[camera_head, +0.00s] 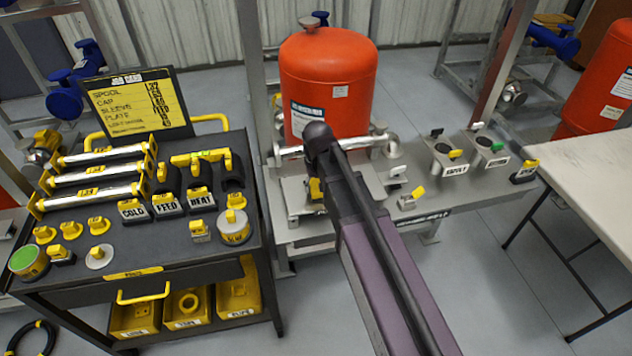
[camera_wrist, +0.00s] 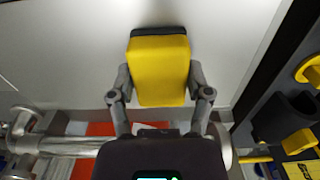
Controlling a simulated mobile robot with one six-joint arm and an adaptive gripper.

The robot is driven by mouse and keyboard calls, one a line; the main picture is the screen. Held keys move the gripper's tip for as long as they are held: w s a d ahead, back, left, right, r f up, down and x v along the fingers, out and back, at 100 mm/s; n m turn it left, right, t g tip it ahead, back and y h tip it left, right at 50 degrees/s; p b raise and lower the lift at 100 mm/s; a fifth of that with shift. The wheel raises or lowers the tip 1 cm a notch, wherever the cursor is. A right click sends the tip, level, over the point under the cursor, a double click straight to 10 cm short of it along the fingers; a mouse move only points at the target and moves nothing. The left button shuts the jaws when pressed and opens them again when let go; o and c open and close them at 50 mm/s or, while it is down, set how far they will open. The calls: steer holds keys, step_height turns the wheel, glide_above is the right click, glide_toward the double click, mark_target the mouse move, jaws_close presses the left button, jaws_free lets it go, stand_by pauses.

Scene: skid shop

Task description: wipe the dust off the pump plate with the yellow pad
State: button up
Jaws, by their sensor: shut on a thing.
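My gripper (camera_wrist: 160,90) is shut on the yellow pad (camera_wrist: 159,68), a yellow block with a black far end, held between its two fingers. In the head view a small yellow part of the pad (camera_head: 315,188) shows beside my arm, which hides most of the gripper. The pump plate (camera_head: 295,194) appears as a light grey plate in front of the orange tank, partly hidden by my arm. In the wrist view a pale grey surface (camera_wrist: 60,60) lies behind the pad. I cannot tell whether the pad touches it, and no dust is clearly visible.
The orange tank (camera_head: 328,85) and a metal pipe (camera_head: 385,140) stand just behind the plate. A dark tool cart (camera_head: 150,262) with yellow parts is close on the left. Labelled holders (camera_head: 448,158) stand on the right of the skid. A pale table (camera_head: 590,165) is far right.

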steer(key=shift+s+d, duration=0.15)
steer(key=shift+s, duration=0.25)
steer(key=shift+f, duration=0.15)
steer(key=shift+c, duration=0.4)
steer(key=shift+w+a, duration=0.3)
steer(key=shift+w, duration=0.7)
steer(key=shift+w+a, duration=0.25)
steer(key=shift+w, duration=0.7)
steer(key=shift+r, duration=0.2)
step_height(320, 180, up, 6)
steer(key=p, duration=0.6)
